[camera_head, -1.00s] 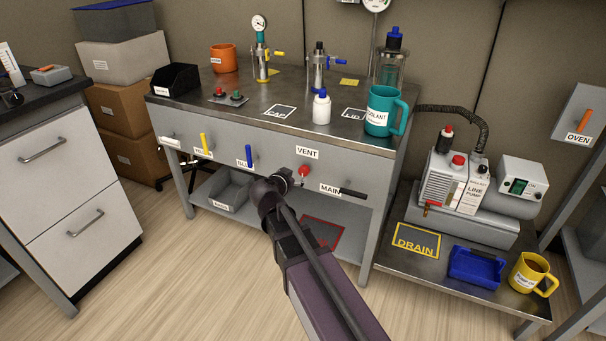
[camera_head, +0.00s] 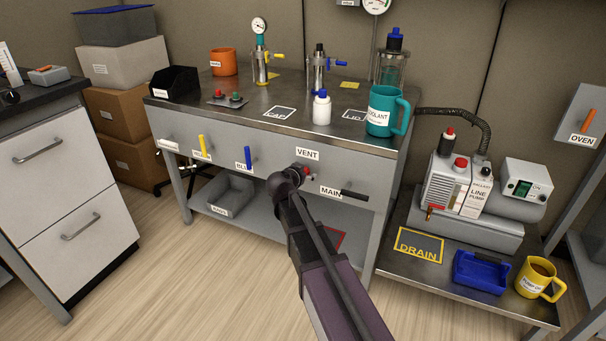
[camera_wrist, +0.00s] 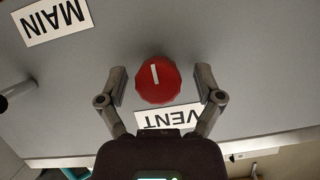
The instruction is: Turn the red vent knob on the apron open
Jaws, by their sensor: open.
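The red vent knob (camera_wrist: 158,80) sits on the grey apron (camera_wrist: 240,60) of the workbench, with a white line mark on its face. In the wrist view it lies between the two open fingers of my gripper (camera_wrist: 160,86), with a gap on each side. The "VENT" label (camera_wrist: 168,117) shows upside down beside the knob. In the head view the red knob (camera_head: 308,171) is mostly hidden behind my gripper (camera_head: 297,172), and the VENT label (camera_head: 307,154) is just above it.
A black lever (camera_head: 354,194) by the "MAIN" label (camera_head: 330,191) sticks out to the right of the knob. Blue (camera_head: 248,158) and yellow (camera_head: 202,145) handles stand to the left. The bench top above holds a teal coolant mug (camera_head: 382,112) and a white bottle (camera_head: 321,108).

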